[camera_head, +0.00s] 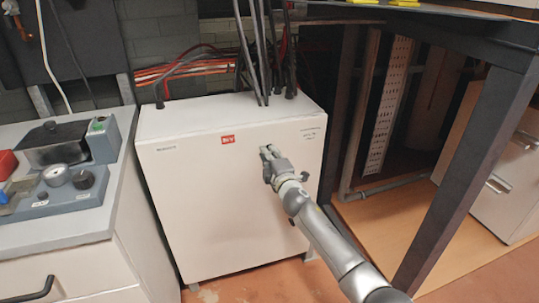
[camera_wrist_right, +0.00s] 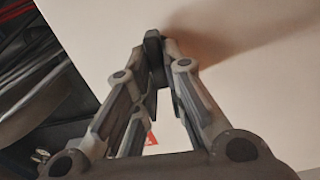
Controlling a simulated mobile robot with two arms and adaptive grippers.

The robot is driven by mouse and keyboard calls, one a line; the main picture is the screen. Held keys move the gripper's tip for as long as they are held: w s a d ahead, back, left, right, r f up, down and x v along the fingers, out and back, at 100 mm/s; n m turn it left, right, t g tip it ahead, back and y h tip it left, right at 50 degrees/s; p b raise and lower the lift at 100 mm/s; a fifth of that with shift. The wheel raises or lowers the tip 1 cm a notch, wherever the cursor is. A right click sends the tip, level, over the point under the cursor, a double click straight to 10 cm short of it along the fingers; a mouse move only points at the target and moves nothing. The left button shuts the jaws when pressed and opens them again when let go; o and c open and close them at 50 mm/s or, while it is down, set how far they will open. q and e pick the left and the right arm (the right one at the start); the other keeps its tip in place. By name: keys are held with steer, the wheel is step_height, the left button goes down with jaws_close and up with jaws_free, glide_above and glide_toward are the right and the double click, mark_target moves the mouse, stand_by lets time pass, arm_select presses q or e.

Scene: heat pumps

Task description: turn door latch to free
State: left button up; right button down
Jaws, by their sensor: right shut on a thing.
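The white heat pump cabinet (camera_head: 200,190) stands on the floor in the middle of the head view, its front panel upright and flush with its sides. My right gripper (camera_head: 267,153) is at the upper right of this front panel, right of the red logo label. In the right wrist view the fingers of my right gripper (camera_wrist_right: 154,48) come together at the white panel (camera_wrist_right: 250,65). They are shut on the door latch, which is mostly hidden between the fingertips, so its turn angle cannot be told. My left gripper is not in view.
A grey bench (camera_head: 60,225) with a dark device (camera_head: 55,145) stands close on the left. Black pipes (camera_head: 250,60) rise from the cabinet top. A dark table frame leg (camera_head: 465,170) stands at right. A red logo label (camera_head: 228,139) marks the panel.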

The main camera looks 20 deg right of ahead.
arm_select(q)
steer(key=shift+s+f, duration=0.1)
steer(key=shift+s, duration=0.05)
arm_select(e)
steer(key=shift+f+n, duration=0.1)
steer(key=shift+n, duration=0.4)
steer(key=c, duration=1.5)
jaws_free()
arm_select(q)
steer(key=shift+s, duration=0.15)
arm_select(e)
steer(key=s, duration=1.2)
steer(key=shift+d, duration=0.15)
